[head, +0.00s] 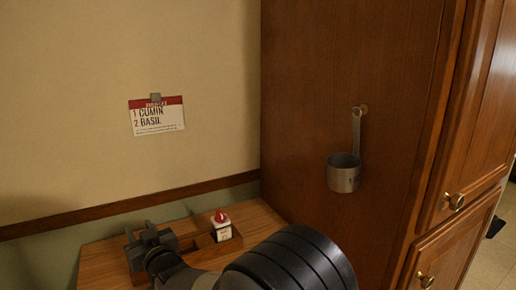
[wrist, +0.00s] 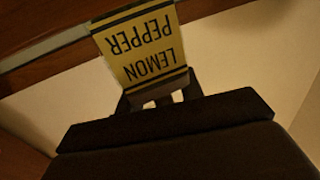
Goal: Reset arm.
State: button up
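My gripper (head: 150,240) is dark and sits low at the left of the head view, over the left end of a wooden surface. In the wrist view, its fingers (wrist: 160,98) show beyond the dark gripper body. A yellow label reading "LEMON PEPPER" (wrist: 142,45) appears upside down right at the fingertips, with a dark grey band along its lower end. I cannot tell whether the fingers hold this item or only overlap it in view. No yellow label shows in the head view.
A small container with a red top (head: 222,226) stands right of my gripper on the wooden counter (head: 262,217). A "CUMIN, BASIL" card (head: 157,116) is on the wall. A metal cup (head: 343,174) hangs on the brown cabinet side (head: 310,110). The space above the counter is clear.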

jog(key=shift+r+n+g+y+p, duration=0.2)
jog(key=shift+n+g+y+p, duration=0.6)
jog(key=shift+p, duration=1.25)
jog(key=shift+s+p, duration=0.1)
jog(key=shift+p, duration=0.35)
jog(key=shift+s+f+g+y, duration=0.1)
jog(key=shift+s+g+y, duration=0.05)
jog(key=shift+g+y, duration=0.3)
jog(key=s+d+h+b, duration=0.1)
jog(key=s+d+h, duration=0.1)
jog(key=s+d, duration=0.3)
jog(key=d, duration=0.4)
jog(key=shift+s+d, duration=0.25)
jog(key=shift+d, duration=0.05)
jog(key=shift+h, duration=0.25)
